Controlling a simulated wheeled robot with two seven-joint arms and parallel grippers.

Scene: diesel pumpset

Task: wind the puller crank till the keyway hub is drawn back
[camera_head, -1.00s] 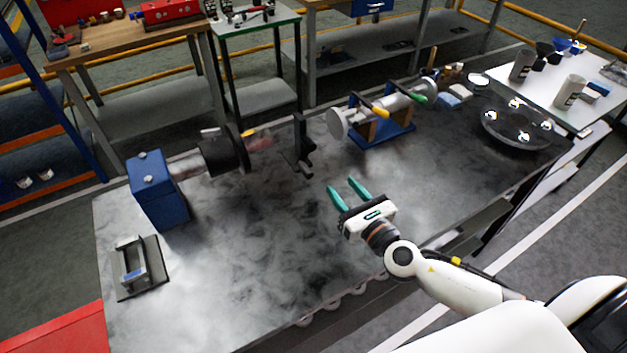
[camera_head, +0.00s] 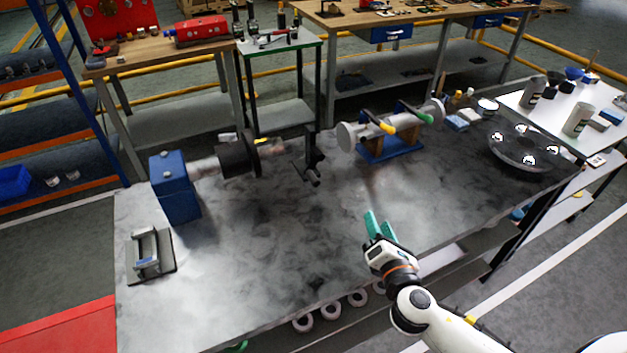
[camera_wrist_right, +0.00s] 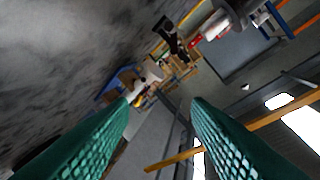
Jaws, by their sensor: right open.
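A dark round hub (camera_head: 238,155) sits on a shaft that comes out of a blue block (camera_head: 174,186) at the left of the bench. To its right stands a black upright with a crank-like arm (camera_head: 312,160), which I take for the puller crank; the link between the two is blurred. The black crank piece also shows in the right wrist view (camera_wrist_right: 170,35). My right gripper (camera_head: 379,222) is open and empty over the bench, to the right of and nearer than the crank, touching nothing. Its two green fingers stand apart in the wrist view. My left gripper is not in view.
A blue stand (camera_head: 390,148) holding a grey cylinder with yellow and green handles stands behind my right gripper. A dark round tray (camera_head: 518,150) lies at the right. A metal handle on a plate (camera_head: 150,254) lies front left. The bench middle (camera_head: 270,250) is clear.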

